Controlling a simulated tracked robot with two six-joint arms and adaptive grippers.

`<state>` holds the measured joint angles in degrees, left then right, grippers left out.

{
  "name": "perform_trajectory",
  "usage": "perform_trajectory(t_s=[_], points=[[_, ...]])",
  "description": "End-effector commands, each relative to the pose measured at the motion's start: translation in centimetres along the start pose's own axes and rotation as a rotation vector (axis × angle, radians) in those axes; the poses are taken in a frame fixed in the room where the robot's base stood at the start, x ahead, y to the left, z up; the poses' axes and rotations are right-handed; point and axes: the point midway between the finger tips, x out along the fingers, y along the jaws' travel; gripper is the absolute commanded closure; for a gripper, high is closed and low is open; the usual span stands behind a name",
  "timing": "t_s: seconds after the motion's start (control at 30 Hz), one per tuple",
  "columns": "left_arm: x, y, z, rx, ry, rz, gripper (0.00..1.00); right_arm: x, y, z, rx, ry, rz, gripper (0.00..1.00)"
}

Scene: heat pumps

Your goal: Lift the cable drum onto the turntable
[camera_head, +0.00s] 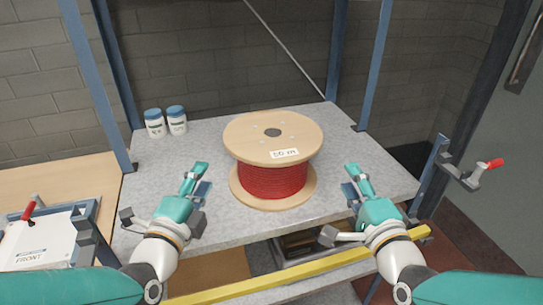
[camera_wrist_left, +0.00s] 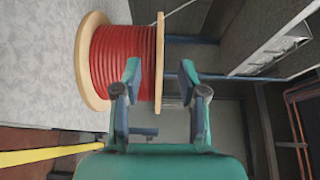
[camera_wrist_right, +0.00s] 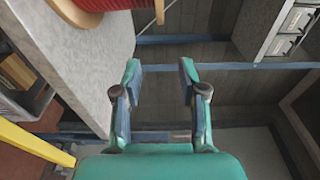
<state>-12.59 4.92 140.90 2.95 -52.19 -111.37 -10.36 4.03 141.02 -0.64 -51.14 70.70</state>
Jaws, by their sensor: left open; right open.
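The cable drum (camera_head: 271,178) stands upright on the grey speckled shelf, with pale wooden flanges, red cable and a "50 m" label on top. In the left wrist view the drum (camera_wrist_left: 122,60) shows sideways behind the fingers. My left gripper (camera_head: 203,175) is open and empty, left of the drum and apart from it. My right gripper (camera_head: 351,177) is open and empty, right of the drum and apart from it. The right wrist view shows only a corner of the drum (camera_wrist_right: 70,12). I cannot make out a turntable for certain.
Two white jars with blue lids (camera_head: 165,123) stand at the shelf's back left. Blue posts (camera_head: 98,85) rise at the shelf's corners. A yellow bar (camera_head: 300,271) runs along the front. A white "FRONT" plate (camera_head: 38,243) in a blue frame lies on the wooden table at left.

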Motion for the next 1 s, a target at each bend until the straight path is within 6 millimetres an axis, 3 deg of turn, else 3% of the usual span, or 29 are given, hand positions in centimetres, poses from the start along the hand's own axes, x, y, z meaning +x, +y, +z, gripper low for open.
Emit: perform_trajectory(t_s=[0.17, 0.37, 1.0], points=[[0.5, 0.1, 0.2, 0.0, -0.003, 0.002, 0.58, 0.6, 0.0, 0.2, 0.0, -0.004, 0.001, 0.58], [2.7, 0.1, 0.2, 0.0, -0.004, 0.003, 0.58, 3.0, 0.1, 0.3, 0.0, -0.006, 0.002, 0.58], [14.6, 0.1, 0.3, 0.0, -0.006, 0.001, 0.58, 14.9, 0.1, 0.5, 0.0, -0.008, 0.001, 0.58]])
